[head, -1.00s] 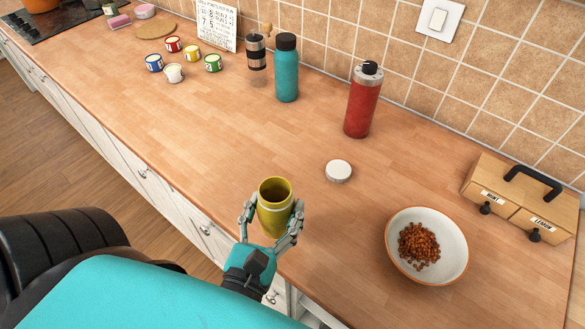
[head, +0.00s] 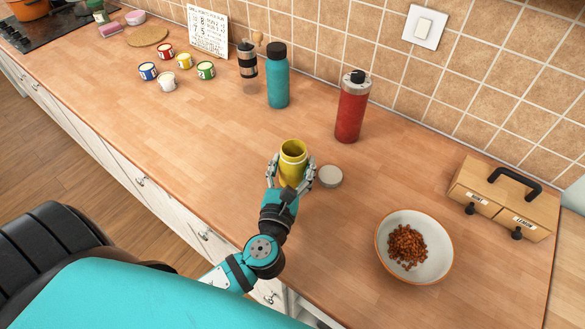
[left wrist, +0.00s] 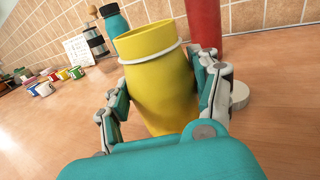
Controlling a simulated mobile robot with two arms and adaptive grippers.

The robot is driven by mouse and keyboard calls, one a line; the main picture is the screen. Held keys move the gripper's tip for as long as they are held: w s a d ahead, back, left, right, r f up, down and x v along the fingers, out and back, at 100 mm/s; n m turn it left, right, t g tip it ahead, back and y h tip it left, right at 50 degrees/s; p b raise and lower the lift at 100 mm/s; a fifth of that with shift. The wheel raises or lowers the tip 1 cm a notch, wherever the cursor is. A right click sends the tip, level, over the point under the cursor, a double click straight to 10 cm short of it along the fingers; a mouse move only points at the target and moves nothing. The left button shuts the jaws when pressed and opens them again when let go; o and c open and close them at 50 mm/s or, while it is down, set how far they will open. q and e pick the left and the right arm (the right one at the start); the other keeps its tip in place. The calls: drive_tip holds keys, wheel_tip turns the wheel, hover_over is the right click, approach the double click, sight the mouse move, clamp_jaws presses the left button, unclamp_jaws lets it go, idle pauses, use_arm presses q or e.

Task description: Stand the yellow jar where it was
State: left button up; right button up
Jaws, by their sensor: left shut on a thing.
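The yellow jar (head: 293,158) is open-topped and upright, over the wooden counter in the middle of the head view. My left gripper (head: 291,178) is shut on the jar from the near side, with a finger on each side of it. In the left wrist view the jar (left wrist: 160,80) fills the middle between the fingers and shows a pale ring below its rim. I cannot tell whether its base touches the counter. A round white lid (head: 330,176) lies on the counter just right of the jar. My right gripper is not in view.
A red bottle (head: 352,108) and a teal bottle (head: 278,80) stand behind the jar. A bowl of brown pieces (head: 414,247) is at front right, near a wooden drawer box (head: 500,200). Several small paint pots (head: 184,61) stand at back left. Counter left of the jar is clear.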

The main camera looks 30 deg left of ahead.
use_arm(q)
drive_tip(key=shift+f, duration=0.75)
drive_tip(key=o, duration=1.3)
drive_tip(key=shift+f, duration=0.1)
